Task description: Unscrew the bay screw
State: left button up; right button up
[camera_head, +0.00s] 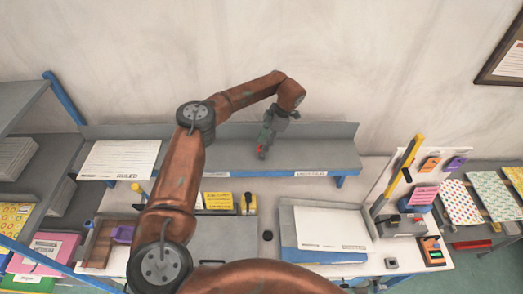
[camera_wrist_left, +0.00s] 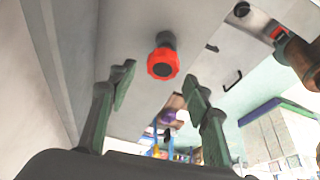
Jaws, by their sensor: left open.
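The bay screw has a red knob with a lobed rim on a grey stem; in the left wrist view the red knob (camera_wrist_left: 163,64) stands out from a grey panel. My left gripper (camera_wrist_left: 159,80) is open, and its two fingers point toward the knob with one on each side of it in the picture. The fingers do not visibly touch the knob. In the head view my left gripper (camera_head: 263,150) is over the long grey shelf (camera_head: 215,158), with a little red showing at its fingers. My right gripper is not seen in either view.
A white paper pad (camera_head: 118,160) lies at the shelf's left end. Below are a blue tray with a white sheet (camera_head: 330,228), yellow labels (camera_head: 218,201) and a white table. A sloping yellow bar (camera_head: 412,150) and small boxes stand at the right. Grey racks stand at the left.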

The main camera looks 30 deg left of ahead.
pick_arm(q)
jog(key=m+t, duration=0.1)
jog(key=m, duration=0.2)
jog(key=shift+s, duration=0.2)
jog(key=m+t, duration=0.1)
jog(key=m, duration=0.1)
jog(key=m+p, duration=0.1)
jog(key=m, duration=0.1)
jog(key=shift+t+y, duration=0.4)
jog(key=m+t, duration=0.1)
jog(key=m, duration=0.4)
jog(key=m+t, duration=0.1)
jog(key=m, duration=0.1)
jog(key=shift+t+h, duration=0.3)
jog(key=shift+h, duration=0.1)
jog(key=shift+s+m, duration=0.1)
jog(key=shift+m, duration=1)
jog(key=shift+t, duration=0.3)
